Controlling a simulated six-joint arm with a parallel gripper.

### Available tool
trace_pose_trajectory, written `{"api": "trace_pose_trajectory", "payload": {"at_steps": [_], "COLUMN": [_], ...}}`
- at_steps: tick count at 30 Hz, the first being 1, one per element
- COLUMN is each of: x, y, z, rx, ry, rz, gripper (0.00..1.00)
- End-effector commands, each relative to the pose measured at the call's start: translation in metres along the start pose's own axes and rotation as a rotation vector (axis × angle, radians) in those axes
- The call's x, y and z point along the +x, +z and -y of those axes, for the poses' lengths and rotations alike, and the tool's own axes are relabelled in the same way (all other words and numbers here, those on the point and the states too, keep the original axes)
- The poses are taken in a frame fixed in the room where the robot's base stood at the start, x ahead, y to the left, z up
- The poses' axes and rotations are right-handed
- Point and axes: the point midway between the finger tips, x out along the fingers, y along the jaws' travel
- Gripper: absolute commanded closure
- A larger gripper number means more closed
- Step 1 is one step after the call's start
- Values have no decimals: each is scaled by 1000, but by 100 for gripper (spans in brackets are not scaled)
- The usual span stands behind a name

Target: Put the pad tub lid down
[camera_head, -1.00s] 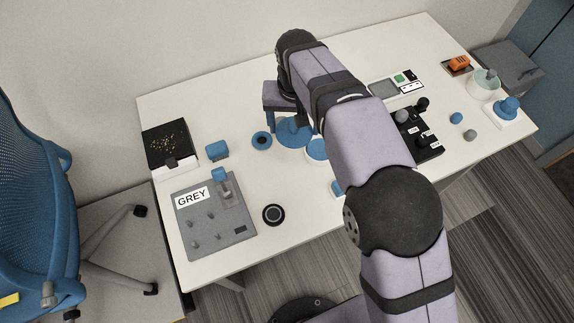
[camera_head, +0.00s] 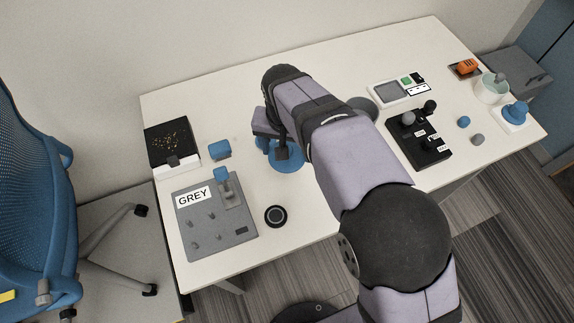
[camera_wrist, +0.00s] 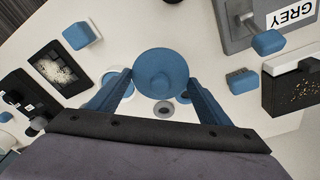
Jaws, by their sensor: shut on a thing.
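The pad tub lid, a blue disc with a raised centre knob, shows in the wrist view (camera_wrist: 160,66) between my fingers. In the head view the lid (camera_head: 289,164) is below my gripper, over the middle left of the table. My gripper (camera_wrist: 160,84) is shut on the lid's knob; in the head view my gripper (camera_head: 284,150) partly covers the lid. I cannot tell whether the lid touches the table. A pale, blue-filled round container (camera_wrist: 112,77) shows partly behind a finger in the wrist view. My arm hides that area in the head view.
A grey panel marked GREY (camera_head: 217,228), a blue block (camera_head: 219,150) and a black tray with gold bits (camera_head: 169,140) stand left. A dark round disc (camera_head: 276,216) lies in front. A black stand (camera_head: 418,139) is right of my arm. Table between disc and lid is clear.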

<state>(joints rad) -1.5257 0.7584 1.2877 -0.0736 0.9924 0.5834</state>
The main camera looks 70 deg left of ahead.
Motion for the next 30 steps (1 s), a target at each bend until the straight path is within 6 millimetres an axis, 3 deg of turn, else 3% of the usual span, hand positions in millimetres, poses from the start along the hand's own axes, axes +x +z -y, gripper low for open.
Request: {"api": "trace_pose_trajectory", "payload": {"at_steps": [7,17,25,30], "x": [34,46,74,79], "y": [5,6,10,10], "z": [0,0,-1,0], "rx": [0,0,-1,-1], "ry": [2,1,2,0], "rz": [2,1,3,-1], "gripper": [50,50,50,50]}}
